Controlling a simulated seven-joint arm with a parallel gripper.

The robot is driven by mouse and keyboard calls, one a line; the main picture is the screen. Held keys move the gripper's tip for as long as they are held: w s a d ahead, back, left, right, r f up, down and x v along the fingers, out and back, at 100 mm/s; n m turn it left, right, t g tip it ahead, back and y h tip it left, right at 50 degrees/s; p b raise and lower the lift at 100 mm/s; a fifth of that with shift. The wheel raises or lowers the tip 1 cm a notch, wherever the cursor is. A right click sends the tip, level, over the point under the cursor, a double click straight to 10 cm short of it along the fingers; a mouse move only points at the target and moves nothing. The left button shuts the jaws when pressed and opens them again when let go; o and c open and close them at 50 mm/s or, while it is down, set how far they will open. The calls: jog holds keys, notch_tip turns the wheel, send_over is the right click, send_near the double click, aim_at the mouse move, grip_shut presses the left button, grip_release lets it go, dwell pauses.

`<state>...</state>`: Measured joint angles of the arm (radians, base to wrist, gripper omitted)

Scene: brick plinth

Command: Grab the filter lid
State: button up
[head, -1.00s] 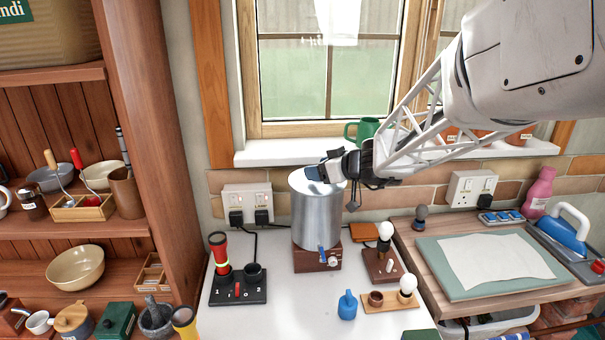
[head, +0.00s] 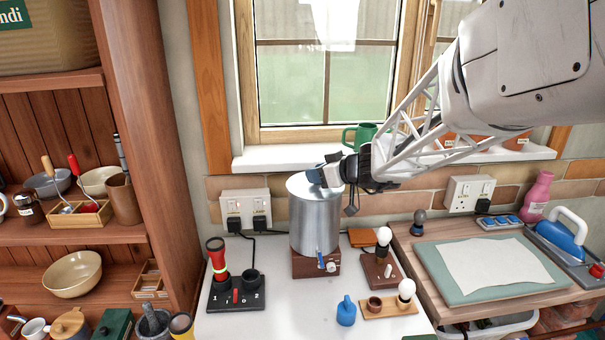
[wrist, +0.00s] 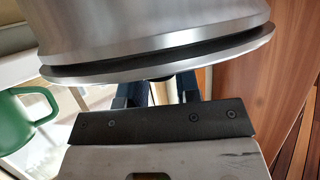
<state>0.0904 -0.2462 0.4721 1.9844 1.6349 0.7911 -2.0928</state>
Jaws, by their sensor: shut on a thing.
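The filter is a tall silver metal cylinder (head: 313,222) on a brown brick plinth (head: 316,264), with a blue-handled tap low on its front. Its flat round silver lid (head: 301,186) is at the top. My gripper (head: 326,177) is at the lid's top, coming from the right. In the wrist view the filter body (wrist: 150,25) appears inverted, with the lid's rim (wrist: 100,76) below it and a dark band between them. There my gripper's fingers (wrist: 160,92) are shut on the lid's knob, mostly hidden under the lid.
A green mug (head: 358,136) stands on the windowsill behind, right of the filter. A torch in a black base (head: 237,292) is at front left. Bulb stands (head: 380,268) and a blue bottle (head: 346,312) are at front right. A wooden shelf unit (head: 155,150) rises at left.

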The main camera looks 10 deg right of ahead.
jog(key=shift+r, duration=0.65)
notch_tip(320, 180, up, 2)
jog(key=shift+r, duration=0.1)
jog(key=s+d+r, duration=0.1)
jog(key=s, duration=1.5)
jog(key=shift+d, duration=0.2)
jog(key=shift+r, duration=0.1)
jog(key=shift+w, duration=0.1)
